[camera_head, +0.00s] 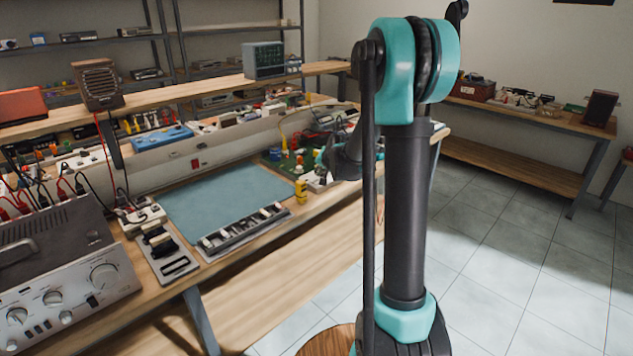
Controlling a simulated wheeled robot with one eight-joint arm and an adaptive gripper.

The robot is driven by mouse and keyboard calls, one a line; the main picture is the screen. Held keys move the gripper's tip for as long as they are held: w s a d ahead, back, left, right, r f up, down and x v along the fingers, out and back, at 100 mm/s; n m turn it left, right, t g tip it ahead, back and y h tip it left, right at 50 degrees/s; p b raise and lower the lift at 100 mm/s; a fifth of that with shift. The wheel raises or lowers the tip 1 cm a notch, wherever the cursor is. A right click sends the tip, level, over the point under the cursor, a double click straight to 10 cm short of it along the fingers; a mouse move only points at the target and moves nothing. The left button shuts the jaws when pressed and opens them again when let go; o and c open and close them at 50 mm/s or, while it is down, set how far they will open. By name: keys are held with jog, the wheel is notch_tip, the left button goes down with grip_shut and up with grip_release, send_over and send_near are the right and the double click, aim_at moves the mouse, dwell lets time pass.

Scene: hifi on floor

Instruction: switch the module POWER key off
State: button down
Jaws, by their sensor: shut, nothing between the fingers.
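A long module with a row of pale and dark keys (245,230) lies along the front edge of a blue-green mat (228,195) on the workbench. A smaller grey panel with dark slots and pale parts (163,250) lies to its left. No lettering is readable, so I cannot tell which key is POWER or its position. The dark end of my arm with my gripper (343,160) shows small beyond my upright link, at the right end of the bench. It is shut and empty, apart from the key module and to its right. My link hides part of it.
A silver amplifier with knobs (75,275) stands at the front left, with red and black leads above it. A green circuit board (290,160) and a small yellow part (301,191) are right of the mat. Tiled floor (500,250) is clear at right.

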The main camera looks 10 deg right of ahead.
jog(key=shift+r, duration=2.35)
jog(key=shift+d, duration=0.1)
